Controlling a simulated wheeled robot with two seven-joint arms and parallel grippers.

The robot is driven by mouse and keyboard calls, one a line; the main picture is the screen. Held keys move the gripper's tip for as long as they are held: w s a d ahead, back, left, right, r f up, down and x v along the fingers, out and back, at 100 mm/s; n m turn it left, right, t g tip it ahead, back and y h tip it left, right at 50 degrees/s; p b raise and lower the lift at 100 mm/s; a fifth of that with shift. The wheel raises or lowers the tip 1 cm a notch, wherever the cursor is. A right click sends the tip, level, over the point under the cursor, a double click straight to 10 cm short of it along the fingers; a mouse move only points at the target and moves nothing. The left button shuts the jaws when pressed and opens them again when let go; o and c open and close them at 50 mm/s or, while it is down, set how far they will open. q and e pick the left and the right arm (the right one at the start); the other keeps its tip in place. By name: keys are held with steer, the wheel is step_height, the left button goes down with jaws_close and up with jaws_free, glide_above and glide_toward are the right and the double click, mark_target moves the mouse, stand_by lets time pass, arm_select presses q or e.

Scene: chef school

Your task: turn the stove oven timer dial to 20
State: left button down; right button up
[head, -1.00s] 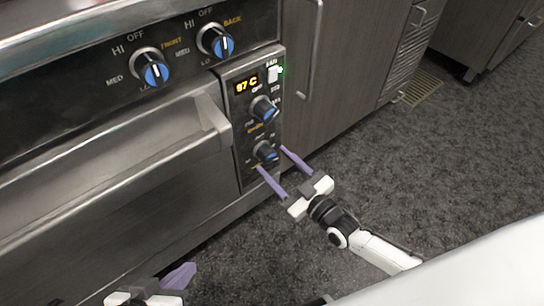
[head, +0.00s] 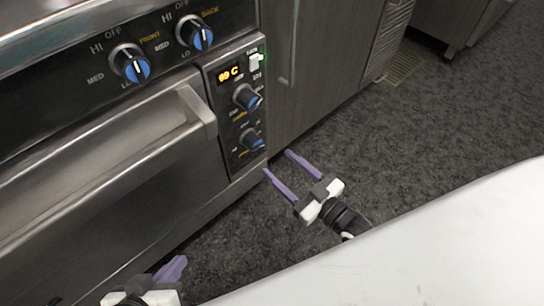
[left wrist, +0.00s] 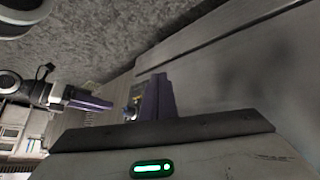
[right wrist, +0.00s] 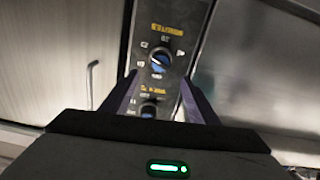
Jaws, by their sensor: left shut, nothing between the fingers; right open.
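The oven control panel has two black dials with blue faces, an upper dial (head: 247,97) and a lower dial (head: 252,139). Their labels are too small to read, so I cannot tell for sure which is the timer. My right gripper (head: 278,162) is open and empty, apart from the panel, just below and right of the lower dial.
Two stove knobs, front (head: 130,65) and back (head: 195,34), are on the upper panel. The oven door handle (head: 205,112) juts out left of the dials. A display (head: 230,73) reads about 99 C, beside a lit green switch. Floor to the right is clear.

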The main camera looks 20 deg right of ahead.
mark_target(259, 146)
steer(key=w+a+b, duration=0.1)
steer(key=w, duration=0.2)
steer(key=w+a+m+b, duration=0.1)
steer(key=w, duration=0.2)
steer(key=w+a+m+b, duration=0.1)
steer(key=w, duration=0.2)
steer(key=shift+a, duration=0.1)
arm_select(q)
steer(key=shift+w+d+r+h+b, duration=0.15)
steer(key=shift+w+d+r+h, duration=0.15)
steer(key=shift+d, duration=0.3)
steer(key=shift+w+d+r+h+b, duration=0.2)
steer(key=shift+d+r+h, duration=0.15)
steer(key=shift+d, duration=0.2)
arm_select(e)
steer(key=shift+w+a, duration=0.2)
steer(key=shift+w, duration=0.35)
